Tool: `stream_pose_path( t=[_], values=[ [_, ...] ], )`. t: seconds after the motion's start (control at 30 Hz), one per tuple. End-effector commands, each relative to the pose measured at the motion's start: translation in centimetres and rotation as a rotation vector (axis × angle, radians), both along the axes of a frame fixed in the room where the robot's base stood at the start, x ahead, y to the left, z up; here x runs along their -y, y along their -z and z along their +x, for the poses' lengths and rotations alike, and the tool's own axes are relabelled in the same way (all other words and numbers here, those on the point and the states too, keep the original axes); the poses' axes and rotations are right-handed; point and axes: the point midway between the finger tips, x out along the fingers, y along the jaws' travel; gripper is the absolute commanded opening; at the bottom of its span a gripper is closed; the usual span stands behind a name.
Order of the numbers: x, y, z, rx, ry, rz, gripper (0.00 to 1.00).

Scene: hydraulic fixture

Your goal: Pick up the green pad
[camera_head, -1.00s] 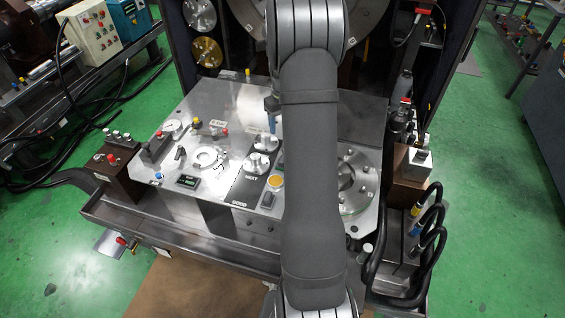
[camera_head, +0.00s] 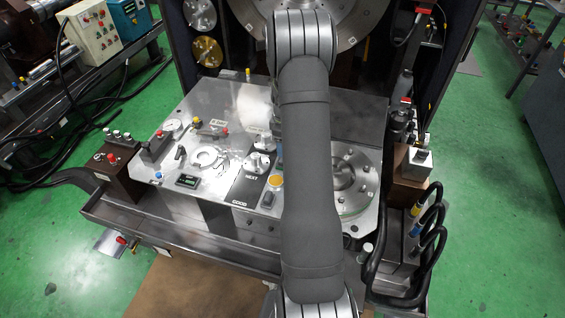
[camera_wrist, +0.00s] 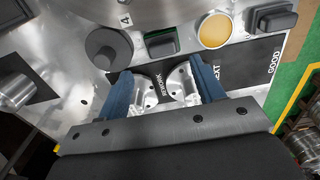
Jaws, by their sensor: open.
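My gripper (camera_wrist: 160,72) is open, with two blue fingers apart and nothing held. Below the pad, between the fingers, are shiny metal parts (camera_wrist: 182,85) on a black strip marked REWORK. I cannot tell how high the fingertips are above the panel. In the head view my arm covers the pad and most of the gripper.
A yellow disc (camera_wrist: 214,30) sits right of the pad and a dark round knob (camera_wrist: 107,50) left of it. A dark block (camera_wrist: 272,18) stands farther right. A round metal plate (camera_head: 355,180) is right of my arm. A cylindrical metal part (camera_wrist: 17,90) stands at the wrist view's left.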

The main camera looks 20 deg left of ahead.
Motion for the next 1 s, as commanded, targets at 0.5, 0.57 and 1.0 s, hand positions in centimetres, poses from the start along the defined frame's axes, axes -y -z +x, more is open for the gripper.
stream_pose_path(
  t=[0.5,0.57,1.0],
  values=[
    [-0.1,5.1,-0.3,-0.003,0.001,-0.001,0.62],
    [-0.2,6.0,-0.4,-0.003,0.001,-0.001,0.62],
    [-0.3,8.3,-0.3,0.000,0.001,0.000,0.54]
  ],
)
